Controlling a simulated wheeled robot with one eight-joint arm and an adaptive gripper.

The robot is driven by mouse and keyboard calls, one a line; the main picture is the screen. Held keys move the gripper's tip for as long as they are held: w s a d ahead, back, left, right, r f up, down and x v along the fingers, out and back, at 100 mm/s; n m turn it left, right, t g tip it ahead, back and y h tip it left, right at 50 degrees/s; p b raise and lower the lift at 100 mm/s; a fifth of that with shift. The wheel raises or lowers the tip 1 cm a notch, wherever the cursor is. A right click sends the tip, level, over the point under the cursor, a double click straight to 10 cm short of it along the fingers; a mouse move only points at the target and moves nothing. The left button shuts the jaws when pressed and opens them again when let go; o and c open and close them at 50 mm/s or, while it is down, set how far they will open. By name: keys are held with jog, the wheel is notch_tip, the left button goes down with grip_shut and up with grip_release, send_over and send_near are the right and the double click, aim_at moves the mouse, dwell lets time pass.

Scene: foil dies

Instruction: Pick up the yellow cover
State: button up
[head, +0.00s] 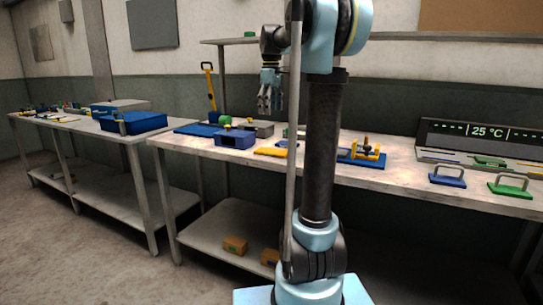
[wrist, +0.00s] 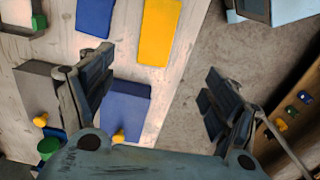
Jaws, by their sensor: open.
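The yellow cover (head: 270,151) looks like a flat, plain yellow plate. It lies near the front edge of the workbench (head: 390,172), right of a blue box (head: 235,139). In the wrist view the yellow cover (wrist: 160,32) is at the top, beyond my fingertips, with its upper end cut off by the frame. My gripper (head: 268,99) hangs above the bench with its fingers pointing down. In the wrist view my gripper (wrist: 155,85) has its fingers spread wide, with nothing between them. It is apart from the cover.
In the wrist view a blue plate (wrist: 95,16) lies left of the cover, and the blue box (wrist: 124,103) and a grey box (wrist: 38,92) sit nearer. Blue and green handled plates (head: 447,180) (head: 510,190) stand at the right. Orange boxes (head: 235,246) rest on the lower shelf.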

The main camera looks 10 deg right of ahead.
send_over(271, 151)
jog(key=f, duration=1.1)
jog(key=shift+w+a+f, duration=0.15)
jog(key=shift+w, duration=0.25)
jog(key=shift+s+d+f, duration=0.1)
jog(key=shift+f, duration=1.35)
jog(key=shift+s+d+f, duration=0.1)
jog(key=shift+f, duration=1.3)
jog(key=c, duration=1.2)
